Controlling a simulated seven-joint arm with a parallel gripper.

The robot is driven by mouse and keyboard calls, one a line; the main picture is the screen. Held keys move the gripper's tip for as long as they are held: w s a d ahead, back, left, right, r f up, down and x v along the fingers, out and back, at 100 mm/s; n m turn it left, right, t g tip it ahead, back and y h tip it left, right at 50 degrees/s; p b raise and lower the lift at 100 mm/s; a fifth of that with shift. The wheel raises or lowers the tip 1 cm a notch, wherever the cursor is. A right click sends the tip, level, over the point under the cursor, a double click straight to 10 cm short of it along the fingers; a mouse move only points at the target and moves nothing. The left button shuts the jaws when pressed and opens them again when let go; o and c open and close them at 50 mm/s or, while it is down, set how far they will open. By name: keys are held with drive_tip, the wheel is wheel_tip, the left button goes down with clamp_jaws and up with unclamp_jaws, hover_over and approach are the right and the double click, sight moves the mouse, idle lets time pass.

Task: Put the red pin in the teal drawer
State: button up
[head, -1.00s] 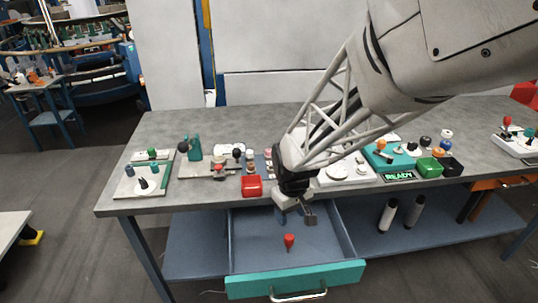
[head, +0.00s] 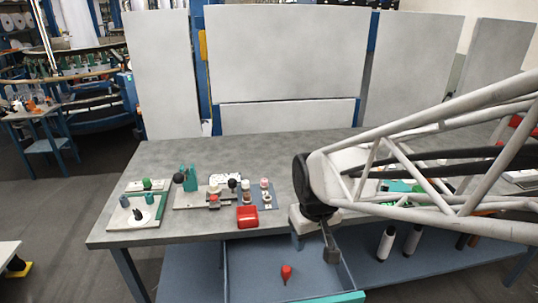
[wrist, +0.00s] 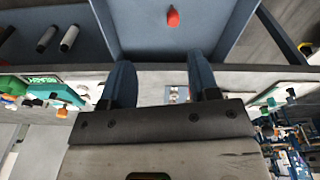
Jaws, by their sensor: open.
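The teal-fronted drawer (head: 349,297) is pulled open below the bench, and its blue-grey inside shows. The red pin (head: 286,274) stands upright on the drawer floor, wide end up, apart from all the walls. My gripper (head: 315,247) is open and empty, above the back right part of the drawer by the bench edge. In the wrist view, the two blue fingers (wrist: 160,66) are spread apart with nothing between them. The pin (wrist: 172,18) shows beyond the fingertips, inside the drawer (wrist: 128,32).
A red box (head: 247,217) sits at the bench's front edge. Fixtures with pegs and knobs (head: 138,210) stand on the left of the bench (head: 290,160). Dark and pale rollers (head: 386,243) stand on the lower shelf. My arm covers the bench's right side.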

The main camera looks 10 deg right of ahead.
drive_tip(key=s+d+r+m+t, duration=0.1)
drive_tip(key=s+d+r+m, duration=0.1)
drive_tip(key=s+r, duration=0.5)
drive_tip(key=s, duration=0.3)
drive_tip(key=shift+o, duration=0.2)
drive_tip(key=shift+w, duration=0.1)
idle(1.7)
